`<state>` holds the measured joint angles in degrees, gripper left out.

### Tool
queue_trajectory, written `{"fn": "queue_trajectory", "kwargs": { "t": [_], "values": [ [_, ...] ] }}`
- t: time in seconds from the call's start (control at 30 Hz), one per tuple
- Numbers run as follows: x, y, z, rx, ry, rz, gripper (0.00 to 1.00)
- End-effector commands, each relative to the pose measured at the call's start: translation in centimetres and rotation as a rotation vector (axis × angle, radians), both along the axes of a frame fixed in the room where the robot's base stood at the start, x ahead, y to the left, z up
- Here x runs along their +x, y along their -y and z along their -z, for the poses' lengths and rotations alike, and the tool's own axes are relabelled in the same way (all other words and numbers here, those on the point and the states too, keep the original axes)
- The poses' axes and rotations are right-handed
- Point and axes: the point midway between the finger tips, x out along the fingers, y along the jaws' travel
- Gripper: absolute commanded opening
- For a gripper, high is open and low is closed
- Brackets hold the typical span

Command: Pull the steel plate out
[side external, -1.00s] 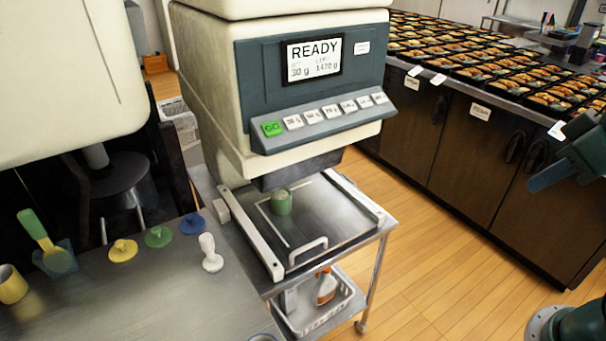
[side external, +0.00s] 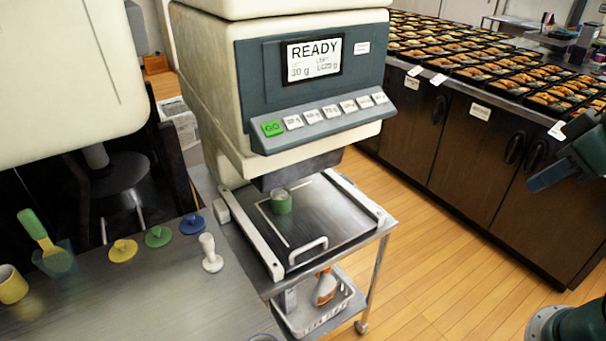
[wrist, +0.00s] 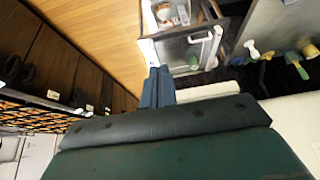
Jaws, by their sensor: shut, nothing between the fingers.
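The steel plate (side external: 330,222) lies flat on a cart between two white rails, under the machine's outlet. Its white handle (side external: 308,251) is on the front edge. A green cup (side external: 281,201) stands on the plate at the rear, below the outlet. The plate also shows small in the wrist view (wrist: 178,50). My gripper (side external: 532,186) hangs at the right edge of the side view, well away from the plate and handle. In the wrist view my gripper's blue fingers (wrist: 157,72) are together with nothing between them.
The machine (side external: 310,110) with a READY display stands over the plate. A steel table (side external: 130,290) on the left holds colored lids and a white tamper-like tool (side external: 210,254). A counter of bento trays (side external: 470,70) runs along the back right. Open wooden floor lies between.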

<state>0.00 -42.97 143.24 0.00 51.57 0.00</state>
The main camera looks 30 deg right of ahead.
Motion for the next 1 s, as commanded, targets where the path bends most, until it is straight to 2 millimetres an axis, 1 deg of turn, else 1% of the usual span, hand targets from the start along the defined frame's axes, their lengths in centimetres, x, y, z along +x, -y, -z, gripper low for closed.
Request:
{"fn": "queue_trajectory", "kwargs": {
  "t": [0.03, 0.17, 0.2, 0.37, 0.47, 0.57, 0.77, 1.0],
  "values": [
    [0.0, 0.0, 0.0, 0.000, 0.000, 0.000, 0.00],
    [0.1, 0.0, 0.0, -0.002, -0.001, -0.004, 0.26],
    [0.2, 0.0, -0.1, -0.003, -0.002, -0.008, 0.33],
    [1.2, -0.2, -0.3, -0.022, -0.014, -0.053, 0.33],
    [2.5, -0.5, -0.5, -0.044, -0.025, -0.103, 0.33],
    [4.2, -0.8, -0.6, -0.073, -0.041, -0.172, 0.33],
    [8.2, -1.9, -0.5, -0.139, -0.073, -0.333, 0.33],
    [13.1, -3.6, 0.7, -0.216, -0.107, -0.532, 0.33]
  ]
}}
